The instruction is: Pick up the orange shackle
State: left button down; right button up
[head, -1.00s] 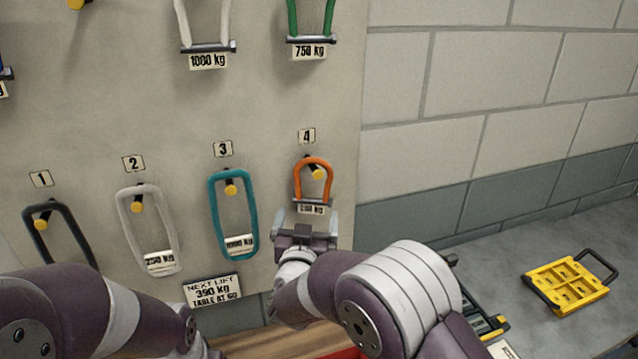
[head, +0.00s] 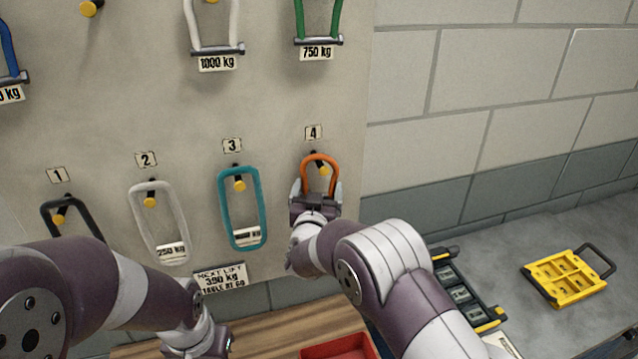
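The orange shackle (head: 319,163) hangs on a yellow peg under the number 4 plate on the wall board. Only its upper bow shows; my gripper hides its lower part and its label. My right gripper (head: 317,189) is raised at the shackle, with one finger to each side of it. The fingers look spread; I cannot tell whether they touch the shackle. My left gripper (head: 200,346) is low at the bottom edge, away from the board, and its fingers are not clear.
A teal sling (head: 223,215) hangs at 3, close left of the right gripper. A white sling (head: 139,225) and a dark sling (head: 80,212) hang further left. A green shackle (head: 335,18) is above. Below are a red tray (head: 340,350), a black case (head: 462,290) and a yellow holder (head: 566,276).

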jog(key=shift+w+r, duration=0.1)
jog(key=shift+r, duration=0.1)
jog(key=s+r+b, duration=0.1)
jog(key=s+b, duration=0.1)
jog(key=s, duration=0.4)
jog(key=s+a+r+b, duration=0.1)
jog(key=s+b, duration=0.2)
jog(key=s, duration=0.3)
jog(key=s+r+b, duration=0.1)
jog(key=s+b, duration=0.2)
jog(key=s, duration=0.3)
jog(key=shift+a, duration=0.4)
jog(key=shift+r, duration=0.1)
